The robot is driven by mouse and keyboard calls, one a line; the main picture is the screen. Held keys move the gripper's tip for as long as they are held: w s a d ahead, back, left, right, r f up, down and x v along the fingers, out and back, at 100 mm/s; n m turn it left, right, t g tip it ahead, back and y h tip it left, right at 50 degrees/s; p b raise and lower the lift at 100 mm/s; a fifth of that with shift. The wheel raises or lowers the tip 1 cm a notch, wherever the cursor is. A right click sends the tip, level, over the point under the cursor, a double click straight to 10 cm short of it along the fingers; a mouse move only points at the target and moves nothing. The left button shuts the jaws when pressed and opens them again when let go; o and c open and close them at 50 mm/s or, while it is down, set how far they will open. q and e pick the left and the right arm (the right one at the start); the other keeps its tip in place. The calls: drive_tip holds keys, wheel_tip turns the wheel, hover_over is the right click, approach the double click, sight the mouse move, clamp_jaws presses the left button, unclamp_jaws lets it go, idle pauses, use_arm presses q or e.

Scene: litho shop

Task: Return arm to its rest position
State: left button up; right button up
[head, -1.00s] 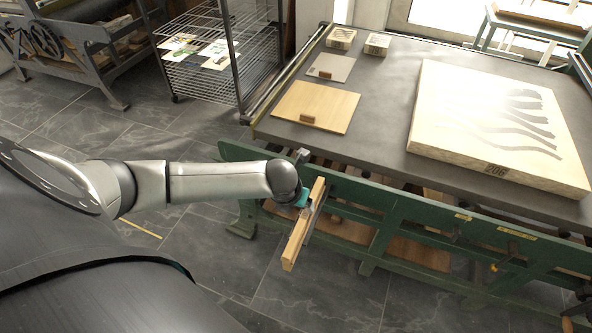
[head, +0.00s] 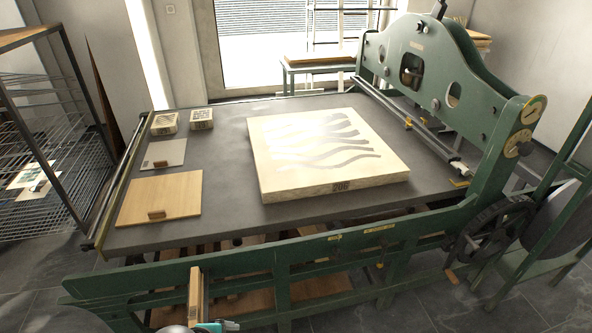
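My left gripper (head: 212,325) shows only in part at the bottom edge of the head view, as grey and teal pieces. It appears shut on a wooden bar (head: 195,300), which sticks up in front of the green press frame. The lower end of the bar and the fingertips are mostly hidden or cut off. The rest of my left arm is out of view. My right arm and gripper are not in view.
Behind the bar stands a green press with a grey bed (head: 225,225). A pale stone slab marked 206 (head: 335,185), a wooden board (head: 170,190), a grey plate (head: 165,152) and two small blocks lie on it. A wire rack (head: 60,215) stands at left.

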use_arm(q)
drive_tip(key=s+a+r+n+g+y, duration=0.1)
drive_tip(key=s+a+r+n, duration=0.25)
drive_tip(key=s+n, duration=0.9)
wheel_tip(320, 180, down, 26)
drive_tip(key=w+r+n+g+b, duration=0.1)
drive_tip(key=w+n+b, duration=0.1)
drive_tip(key=n+b, duration=0.15)
drive_tip(key=s+a+f+b, duration=0.1)
drive_tip(key=s+f+b, duration=0.1)
drive_tip(key=s+f, duration=0.6)
drive_tip(key=s+a+f+g+b, duration=0.1)
drive_tip(key=s+a+f+b, duration=0.1)
drive_tip(key=s+f, duration=0.5)
wheel_tip(320, 180, down, 4)
drive_tip(key=shift+s+r+m+b, duration=0.25)
drive_tip(key=shift+s+m+b, duration=0.1)
drive_tip(key=shift+m, duration=0.05)
